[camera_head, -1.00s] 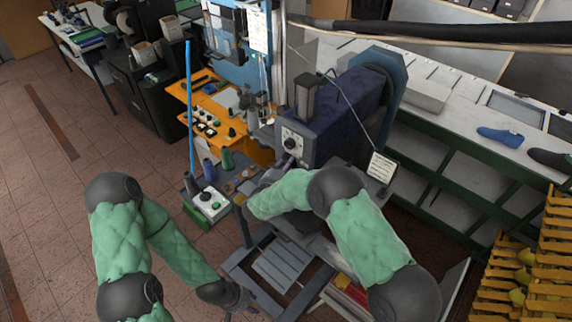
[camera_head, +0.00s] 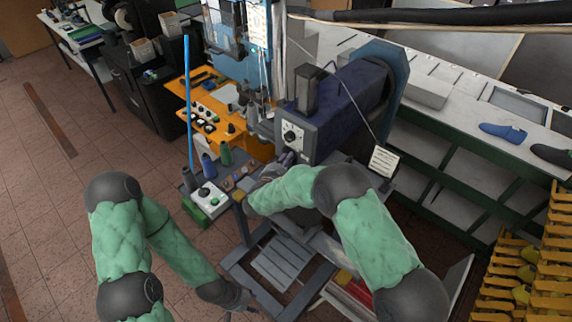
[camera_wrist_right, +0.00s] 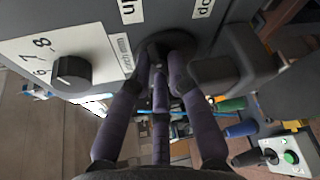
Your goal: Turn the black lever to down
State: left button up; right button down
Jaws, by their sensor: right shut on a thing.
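The black lever (camera_wrist_right: 160,42) is at the dark round hub on the machine's grey panel in the right wrist view, between a label reading "up" on the left and a partly cut-off label starting "do" on the right. My right gripper (camera_wrist_right: 162,66) has its purple fingers closed around the lever, hiding most of it, so its exact angle is unclear. In the head view my right gripper (camera_head: 284,160) is at the machine's front, below the dial. My left gripper (camera_head: 240,303) hangs low near the bottom edge, away from the machine; its fingers are too small to read.
A black dial knob (camera_wrist_right: 72,72) with numbers sits left of the lever, and a dark block (camera_wrist_right: 232,66) juts out on the right. A control box (camera_head: 210,198) and thread cones (camera_head: 208,166) stand beside my right wrist. A yellow rack (camera_head: 530,270) stands far right.

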jog(key=shift+s+d+f+m+t+b, duration=0.15)
jog(key=shift+m+b, duration=0.3)
jog(key=shift+b, duration=1.45)
jog(key=shift+w+a+f+m+t+b, duration=0.15)
jog(key=shift+m+b, duration=0.25)
jog(key=shift+b, duration=1.45)
jog(key=shift+s+d+f+m+t+b, duration=0.15)
jog(key=shift+m+b, duration=0.3)
jog(key=shift+b, duration=1.95)
jog(key=shift+r, duration=0.1)
jog(key=c, duration=1.2)
grip_release()
jog(key=v, duration=1.2)
